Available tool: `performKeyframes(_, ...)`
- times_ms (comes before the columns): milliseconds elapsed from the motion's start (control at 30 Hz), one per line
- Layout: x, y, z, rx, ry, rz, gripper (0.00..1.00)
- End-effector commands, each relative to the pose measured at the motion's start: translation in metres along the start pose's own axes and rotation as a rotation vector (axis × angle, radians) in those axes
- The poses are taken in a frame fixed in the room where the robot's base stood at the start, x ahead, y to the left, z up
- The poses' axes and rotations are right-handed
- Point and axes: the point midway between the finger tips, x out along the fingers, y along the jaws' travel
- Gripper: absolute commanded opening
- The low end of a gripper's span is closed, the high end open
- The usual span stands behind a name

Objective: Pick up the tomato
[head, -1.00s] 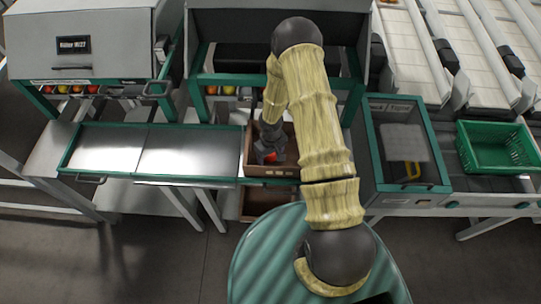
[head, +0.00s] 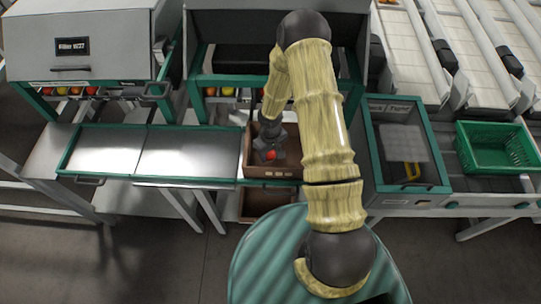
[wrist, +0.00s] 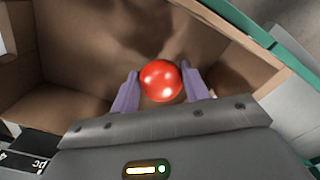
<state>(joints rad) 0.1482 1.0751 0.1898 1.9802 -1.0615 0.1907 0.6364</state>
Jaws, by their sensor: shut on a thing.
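The tomato (wrist: 161,81) is red, round and shiny. In the wrist view it sits between the two purple fingers of my gripper (wrist: 160,90), which is shut on it. In the head view the tomato (head: 271,155) shows at the tip of my gripper (head: 270,153). Both are over a brown box (head: 272,173), within its outline. The wrist view shows the box's brown walls (wrist: 85,30) around and below the tomato. The box floor looks empty there. I cannot tell how high the tomato is above the floor.
Shiny metal trays (head: 190,153) with green edges lie left of the box. A green-framed bin (head: 408,188) stands to the right, with an empty green crate (head: 495,160) beyond it. A second brown box (head: 262,203) sits below. A grey machine (head: 80,45) stands at the back left.

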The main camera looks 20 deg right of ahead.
Motion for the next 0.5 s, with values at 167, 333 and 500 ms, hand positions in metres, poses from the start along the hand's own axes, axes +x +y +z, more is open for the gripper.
performKeyframes(167, -0.036, 0.001, -0.001, 0.004, 0.005, 0.001, 0.35)
performKeyframes(333, -0.064, 0.001, -0.001, 0.003, 0.004, 0.001, 0.35)
performKeyframes(500, -0.074, 0.001, 0.0, 0.001, 0.0, 0.001, 0.35)
